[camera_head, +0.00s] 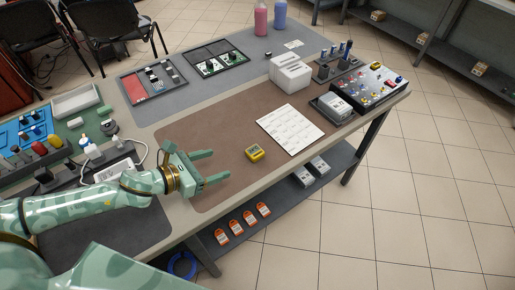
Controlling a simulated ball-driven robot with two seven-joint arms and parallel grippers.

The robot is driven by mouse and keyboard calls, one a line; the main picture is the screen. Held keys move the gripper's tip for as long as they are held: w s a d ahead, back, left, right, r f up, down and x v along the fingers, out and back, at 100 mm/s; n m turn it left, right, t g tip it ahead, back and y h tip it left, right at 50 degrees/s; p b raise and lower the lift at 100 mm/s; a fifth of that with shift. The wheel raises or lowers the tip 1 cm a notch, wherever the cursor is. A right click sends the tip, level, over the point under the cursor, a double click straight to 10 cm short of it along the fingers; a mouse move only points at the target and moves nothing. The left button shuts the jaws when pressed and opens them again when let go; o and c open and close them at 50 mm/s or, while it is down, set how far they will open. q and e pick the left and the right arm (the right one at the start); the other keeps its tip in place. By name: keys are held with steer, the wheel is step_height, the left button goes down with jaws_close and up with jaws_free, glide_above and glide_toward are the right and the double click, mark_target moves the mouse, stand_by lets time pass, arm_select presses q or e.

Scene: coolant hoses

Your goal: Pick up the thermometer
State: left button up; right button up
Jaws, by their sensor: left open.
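A small yellow device with a dark face, apparently the thermometer (255,153), lies on the brown mat (222,128) near the middle of the table. My left gripper (220,166) is open and empty over the mat, to the left of the yellow device. Its two green fingers point right toward the device, with a gap between them and it. My right gripper does not show.
A printed white sheet (290,130) lies right of the device. A white slotted block (290,73) and a panel with coloured knobs (371,85) stand farther right. A power strip with a white cable (113,168) lies left of the gripper.

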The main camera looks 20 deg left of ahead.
mark_target(255, 150)
arm_select(q)
steer(key=x, duration=0.4)
steer(key=shift+w+d+b, duration=0.1)
steer(key=shift+w+b, duration=0.05)
steer(key=shift+b, duration=0.2)
steer(key=b+x, duration=0.1)
steer(key=x, duration=0.4)
steer(key=shift+w+d+f, duration=0.25)
steer(key=shift+w+d, duration=0.05)
steer(key=shift+w, duration=0.1)
steer(key=b+x, duration=0.1)
steer(key=x, duration=0.3)
steer(key=shift+w+a+b, duration=0.1)
steer(key=shift+b, duration=0.2)
steer(key=shift+w+d, duration=0.25)
steer(key=shift+w, duration=0.05)
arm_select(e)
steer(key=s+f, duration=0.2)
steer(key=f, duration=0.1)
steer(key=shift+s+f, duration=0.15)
arm_select(q)
steer(key=shift+c, duration=0.4)
steer(key=c, duration=1)
